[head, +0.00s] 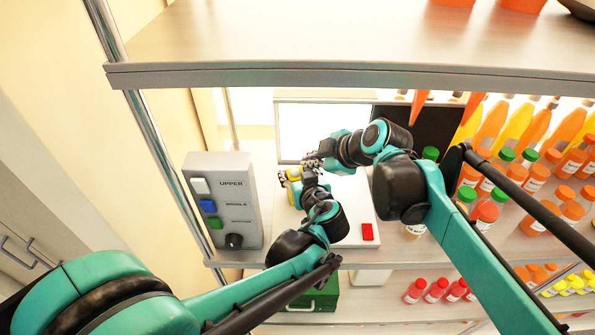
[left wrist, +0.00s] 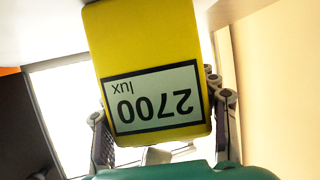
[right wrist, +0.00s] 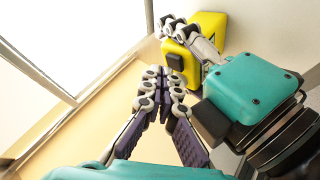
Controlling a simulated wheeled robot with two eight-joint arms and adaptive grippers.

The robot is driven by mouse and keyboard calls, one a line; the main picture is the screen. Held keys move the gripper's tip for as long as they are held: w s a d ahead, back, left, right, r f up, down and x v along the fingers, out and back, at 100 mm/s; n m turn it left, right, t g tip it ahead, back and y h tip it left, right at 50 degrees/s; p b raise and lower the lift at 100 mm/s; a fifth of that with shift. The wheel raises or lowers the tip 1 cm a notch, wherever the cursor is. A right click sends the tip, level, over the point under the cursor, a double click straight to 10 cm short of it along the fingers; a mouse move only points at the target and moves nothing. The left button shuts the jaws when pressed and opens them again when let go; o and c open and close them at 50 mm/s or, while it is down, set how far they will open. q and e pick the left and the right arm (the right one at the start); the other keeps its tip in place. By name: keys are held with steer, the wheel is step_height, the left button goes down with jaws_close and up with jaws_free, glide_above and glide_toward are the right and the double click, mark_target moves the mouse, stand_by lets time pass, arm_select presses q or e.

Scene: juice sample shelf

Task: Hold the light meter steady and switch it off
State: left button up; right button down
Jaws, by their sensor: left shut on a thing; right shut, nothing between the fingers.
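The yellow light meter (head: 293,175) is held up in front of a bright white panel. My left gripper (left wrist: 160,110) is shut on it from both sides. In the left wrist view the meter (left wrist: 150,45) has its lit display facing the camera, reading 2700 lux upside down. In the right wrist view the meter (right wrist: 209,26) shows at the top, with a small black part (right wrist: 175,61) on one face; I cannot tell if this is the switch. My right gripper (right wrist: 168,80) is shut and empty, its fingertips close to the meter, with a small apparent gap. It also shows in the head view (head: 312,163).
A grey control box (head: 222,200) marked UPPER, with coloured switches and a knob, stands at the left. A red button (head: 367,231) is on the white base. Juice bottles (head: 490,125) crowd the right. The upper shelf edge (head: 350,76) runs overhead.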

steer(key=shift+f, duration=0.45)
stand_by(0.5)
steer(key=shift+r, duration=0.75)
step_height(320, 180, up, 6)
stand_by(0.6)
arm_select(q)
steer(key=o, duration=1.6)
steer(key=shift+c, duration=0.2)
